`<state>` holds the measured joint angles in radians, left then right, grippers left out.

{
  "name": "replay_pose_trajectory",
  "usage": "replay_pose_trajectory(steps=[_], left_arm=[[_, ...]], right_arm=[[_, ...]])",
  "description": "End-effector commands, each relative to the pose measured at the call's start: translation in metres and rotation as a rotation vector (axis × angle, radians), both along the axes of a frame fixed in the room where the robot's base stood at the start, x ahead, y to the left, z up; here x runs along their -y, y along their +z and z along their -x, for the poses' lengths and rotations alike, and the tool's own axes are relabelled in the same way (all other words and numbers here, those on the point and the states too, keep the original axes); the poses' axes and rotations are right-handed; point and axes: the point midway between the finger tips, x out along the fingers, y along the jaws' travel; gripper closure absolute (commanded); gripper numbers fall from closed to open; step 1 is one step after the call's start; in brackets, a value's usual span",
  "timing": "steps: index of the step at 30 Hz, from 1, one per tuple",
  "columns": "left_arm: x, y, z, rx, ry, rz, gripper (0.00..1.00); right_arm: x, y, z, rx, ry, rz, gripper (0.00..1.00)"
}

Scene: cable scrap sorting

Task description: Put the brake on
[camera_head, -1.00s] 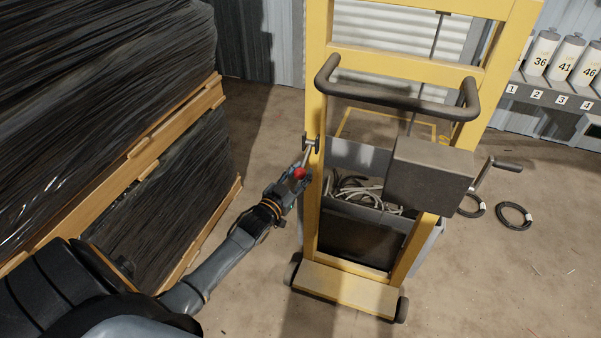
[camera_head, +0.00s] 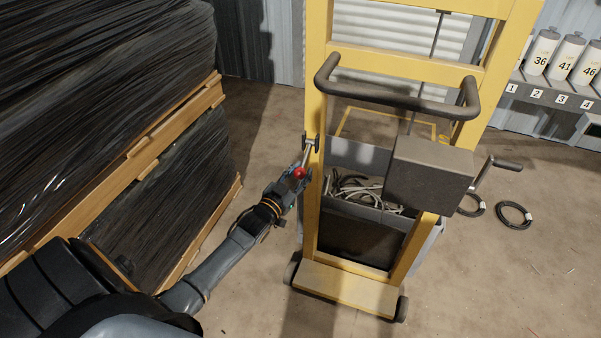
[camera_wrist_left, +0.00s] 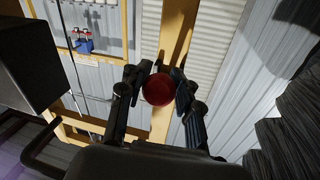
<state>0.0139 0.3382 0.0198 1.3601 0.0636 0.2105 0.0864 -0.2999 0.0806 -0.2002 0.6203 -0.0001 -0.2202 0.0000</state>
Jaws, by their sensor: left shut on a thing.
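The brake lever is a short metal rod with a red ball knob (camera_head: 299,173), fixed to the left post of the yellow lift truck (camera_head: 313,215). My left gripper (camera_head: 294,177) is at the knob, with its fingers around it. In the left wrist view the red knob (camera_wrist_left: 158,90) sits between the two fingers of the left gripper (camera_wrist_left: 158,86). The left gripper is shut on the knob. The lever's rod slants up from the knob to its pivot on the post. My right gripper is not in view.
A dark handlebar (camera_head: 400,102) and a grey box (camera_head: 430,172) are on the truck right of the lever. A bin with cable scraps (camera_head: 352,188) stands behind its frame. Wrapped pallets (camera_head: 100,110) stand at left. Black cable coils (camera_head: 514,214) lie on the floor at right.

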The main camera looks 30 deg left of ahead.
Motion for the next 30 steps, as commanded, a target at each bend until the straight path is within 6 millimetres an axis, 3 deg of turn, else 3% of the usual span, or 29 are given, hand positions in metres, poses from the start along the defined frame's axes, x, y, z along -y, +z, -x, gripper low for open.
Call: replay_pose_trajectory(steps=[1,2,3,7,19,23,30], left_arm=[[0.003,-0.012,0.004,-0.026,-0.001,0.003,1.0],[0.003,-0.012,0.004,-0.026,-0.001,0.003,1.0],[0.003,-0.012,0.004,-0.026,-0.001,0.003,0.67],[0.003,-0.01,0.003,-0.021,-0.001,0.003,0.43],[0.001,-0.005,0.008,-0.01,0.0,0.001,0.43],[0.002,-0.006,0.028,-0.012,-0.001,0.001,0.43],[0.004,-0.007,0.08,-0.015,0.0,0.001,0.43]], right_arm=[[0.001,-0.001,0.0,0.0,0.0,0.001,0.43],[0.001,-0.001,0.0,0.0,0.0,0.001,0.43],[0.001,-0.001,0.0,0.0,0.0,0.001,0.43],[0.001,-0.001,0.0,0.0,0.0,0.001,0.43],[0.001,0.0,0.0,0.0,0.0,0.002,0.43],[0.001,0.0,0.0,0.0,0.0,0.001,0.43],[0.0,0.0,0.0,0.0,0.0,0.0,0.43]])
